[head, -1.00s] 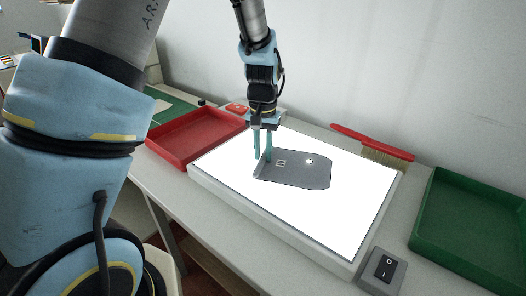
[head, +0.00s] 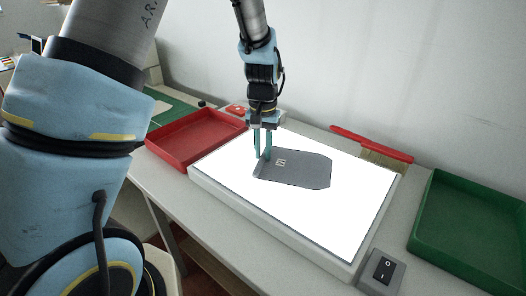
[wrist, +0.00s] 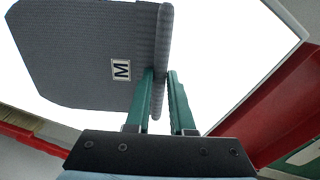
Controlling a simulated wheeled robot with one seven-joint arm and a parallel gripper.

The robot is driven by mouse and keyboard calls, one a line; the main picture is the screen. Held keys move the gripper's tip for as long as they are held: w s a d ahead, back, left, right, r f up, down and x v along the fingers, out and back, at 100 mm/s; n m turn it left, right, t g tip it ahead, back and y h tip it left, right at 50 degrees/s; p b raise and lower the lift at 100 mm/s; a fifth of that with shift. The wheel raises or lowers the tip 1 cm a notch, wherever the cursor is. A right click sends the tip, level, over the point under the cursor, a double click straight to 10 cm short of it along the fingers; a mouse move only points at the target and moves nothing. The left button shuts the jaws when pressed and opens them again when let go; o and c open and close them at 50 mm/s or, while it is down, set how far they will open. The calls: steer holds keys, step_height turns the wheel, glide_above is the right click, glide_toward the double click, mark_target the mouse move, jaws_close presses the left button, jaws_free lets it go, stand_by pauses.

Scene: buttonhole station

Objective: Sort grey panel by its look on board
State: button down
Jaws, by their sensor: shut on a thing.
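The grey panel (head: 300,170) lies over the bright white light board (head: 225,187). It is a dark grey woven piece with cut corners at its right end and a thick rolled edge at its left end. No bright spot shows in the panel now. I cannot tell whether the held edge is lifted off the board.
A red tray (head: 190,152) stands left of the board and a green tray (head: 470,225) to its right. A red-handled brush (head: 385,154) lies behind the board. A rocker switch (head: 383,268) sits at the front right corner.

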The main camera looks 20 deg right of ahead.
steer(key=shift+r+p, duration=1.4)
steer(key=shift+r, duration=0.6)
